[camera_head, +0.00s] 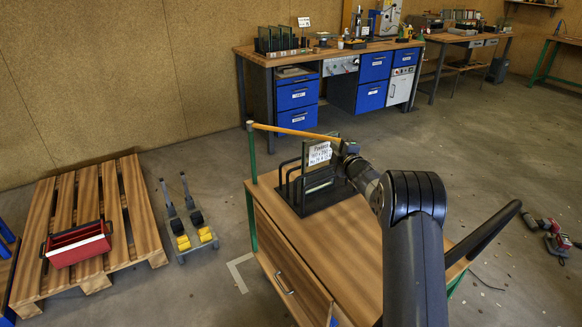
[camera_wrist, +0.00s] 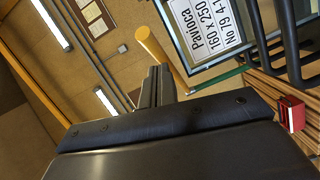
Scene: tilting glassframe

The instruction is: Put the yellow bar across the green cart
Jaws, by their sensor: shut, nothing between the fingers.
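The yellow bar (camera_head: 292,131) runs from a dark fitting on top of a green post at the cart's back left corner, rightward above the cart to my gripper. The green cart (camera_head: 278,243) has a wooden top, a drawer and a dark push handle. My gripper (camera_head: 347,147) is shut and empty, close to the bar's right end. In the wrist view, the shut fingers (camera_wrist: 156,87) overlap the yellow bar (camera_wrist: 157,47), which passes behind them. I cannot tell whether they touch it.
A black rack with a framed glass pane and white label (camera_head: 320,153) stands on the cart, close below my gripper. A pallet (camera_head: 136,209) with a red box (camera_head: 78,246) and a small trolley (camera_head: 187,226) stand left. A workbench (camera_head: 277,57) is behind.

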